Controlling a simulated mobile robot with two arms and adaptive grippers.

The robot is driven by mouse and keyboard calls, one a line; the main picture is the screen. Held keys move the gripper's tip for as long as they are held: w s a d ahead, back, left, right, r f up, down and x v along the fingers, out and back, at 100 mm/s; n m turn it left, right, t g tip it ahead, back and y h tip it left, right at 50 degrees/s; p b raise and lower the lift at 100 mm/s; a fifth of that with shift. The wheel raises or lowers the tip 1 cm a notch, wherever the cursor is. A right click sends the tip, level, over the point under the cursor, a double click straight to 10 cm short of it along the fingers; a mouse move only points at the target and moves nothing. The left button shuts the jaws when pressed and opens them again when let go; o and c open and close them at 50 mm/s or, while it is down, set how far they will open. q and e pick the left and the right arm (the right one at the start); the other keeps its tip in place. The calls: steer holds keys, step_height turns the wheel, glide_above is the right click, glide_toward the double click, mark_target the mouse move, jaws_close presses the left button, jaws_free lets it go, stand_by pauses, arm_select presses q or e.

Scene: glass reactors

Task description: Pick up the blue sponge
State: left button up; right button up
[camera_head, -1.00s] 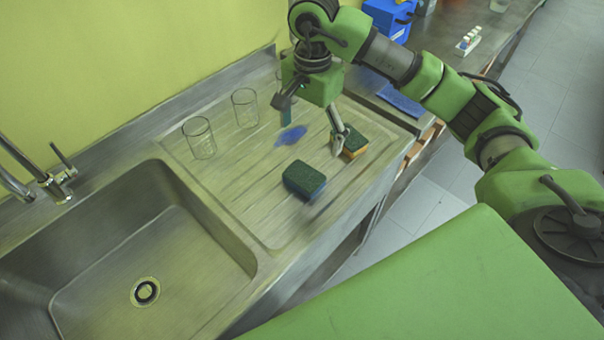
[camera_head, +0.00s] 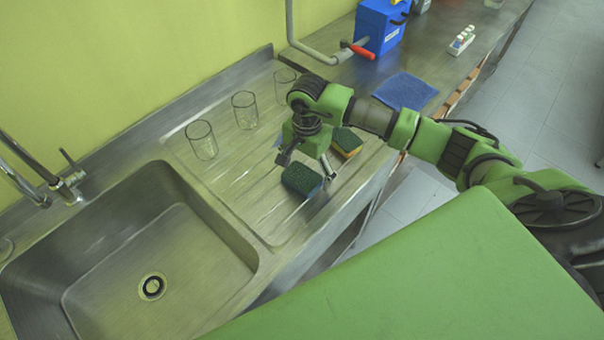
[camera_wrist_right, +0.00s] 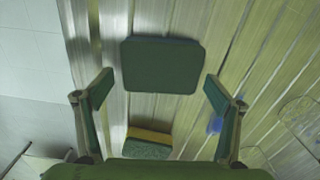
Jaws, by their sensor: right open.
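The blue sponge (camera_head: 301,182) lies on the sink's ribbed drainboard, with a dark green top and a blue side. My right gripper (camera_head: 306,165) is open above it, fingers pointing down. In the right wrist view the sponge (camera_wrist_right: 162,66) shows its dark green top, just ahead of and between the open fingertips (camera_wrist_right: 160,80). No contact shows. A second sponge, green and yellow (camera_head: 347,142), lies behind it, partly hidden by my gripper; it also shows in the wrist view (camera_wrist_right: 149,144). My left gripper is not in view.
Several clear glasses (camera_head: 201,140) stand along the back of the drainboard. The sink basin (camera_head: 150,250) is empty at left. A blue cloth (camera_head: 405,91) and a blue box (camera_head: 383,25) are on the counter beyond my arm. A small blue patch (camera_wrist_right: 215,124) shows near one finger.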

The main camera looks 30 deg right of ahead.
mark_target(308, 172)
steer(key=c, duration=0.8)
steer(key=shift+o, duration=0.2)
steer(key=shift+w+r+b, duration=0.1)
steer(key=shift+r+b, duration=0.3)
steer(key=shift+b, duration=0.2)
steer(key=r+b, duration=0.1)
steer(key=r, duration=0.1)
steer(key=shift+s+d+r+b, duration=0.1)
steer(key=shift+s+r+b, duration=0.2)
steer(key=shift+b, duration=0.1)
steer(key=s+d+r+b, duration=0.2)
steer(key=s+r+b, duration=0.3)
steer(key=s+r, duration=0.4)
steer(key=s, duration=0.4)
steer(key=shift+s+d+r, duration=0.2)
steer(key=shift+d+r, duration=0.05)
